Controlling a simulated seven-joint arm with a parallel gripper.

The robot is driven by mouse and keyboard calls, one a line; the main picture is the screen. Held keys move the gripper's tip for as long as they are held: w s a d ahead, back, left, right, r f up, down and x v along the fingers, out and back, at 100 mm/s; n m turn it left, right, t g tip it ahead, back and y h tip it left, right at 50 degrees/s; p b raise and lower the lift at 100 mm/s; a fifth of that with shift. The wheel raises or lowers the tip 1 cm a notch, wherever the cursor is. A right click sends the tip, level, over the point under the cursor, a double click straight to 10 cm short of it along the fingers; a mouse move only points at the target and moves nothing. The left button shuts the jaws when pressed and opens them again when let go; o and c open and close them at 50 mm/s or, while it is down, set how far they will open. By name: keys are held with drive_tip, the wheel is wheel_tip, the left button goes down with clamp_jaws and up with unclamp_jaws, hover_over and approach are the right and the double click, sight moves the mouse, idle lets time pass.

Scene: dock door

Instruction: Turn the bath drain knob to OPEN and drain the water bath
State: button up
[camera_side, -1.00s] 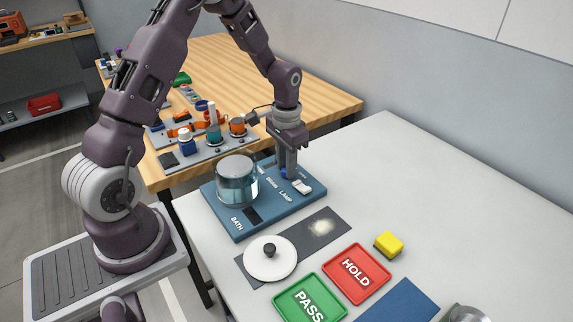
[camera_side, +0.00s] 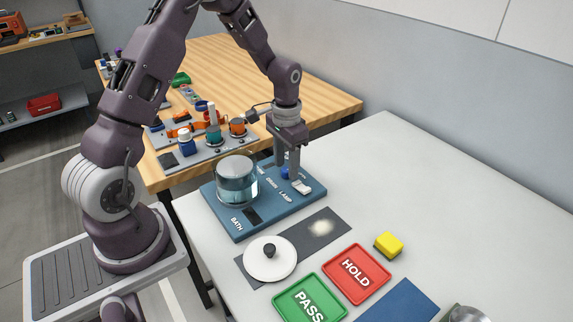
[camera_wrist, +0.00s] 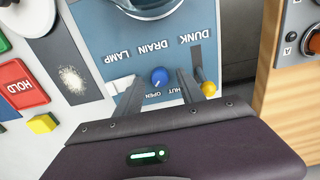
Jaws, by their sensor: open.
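The blue drain knob (camera_wrist: 160,77) sits on the blue bath panel (camera_side: 222,213), beside the DRAIN label. In the wrist view, its small pale mark is at the lower left, on the side of the OPEN label (camera_wrist: 147,93); its exact angle is hard to read. My gripper (camera_wrist: 157,81) is open, with one finger on each side of the knob and visible gaps between. In the side view, my gripper (camera_side: 286,169) points down over the panel and partly hides the knob. The glass bath (camera_side: 237,183) holds clear bluish water.
A white lamp switch (camera_side: 301,187) and a yellow-topped DUNK control (camera_wrist: 208,88) flank the knob closely. A white lid (camera_side: 270,265), green PASS tray (camera_side: 310,300), red HOLD tray (camera_side: 356,273) and yellow block (camera_side: 388,244) lie in front.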

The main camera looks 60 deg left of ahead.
sight(287, 170)
wheel_tip(287, 170, up, 6)
drive_tip(key=shift+r, duration=0.25)
drive_tip(key=shift+r, duration=0.1)
drive_tip(key=s+d+r+t+y, duration=0.1)
drive_tip(key=s+d+r, duration=0.35)
drive_tip(key=r, duration=0.25)
drive_tip(key=s+d+r+t, duration=0.2)
drive_tip(key=s+d+r, duration=0.2)
drive_tip(key=s+r, duration=0.25)
drive_tip(key=s+d+r+t, duration=0.1)
drive_tip(key=s+d, duration=0.1)
drive_tip(key=s, duration=0.4)
drive_tip(key=s+d+r+t+h, duration=0.1)
drive_tip(key=s+d+r, duration=0.1)
drive_tip(key=s, duration=0.4)
drive_tip(key=shift+s+d+t, duration=0.2)
drive_tip(key=shift+s+t, duration=0.1)
idle(4.5)
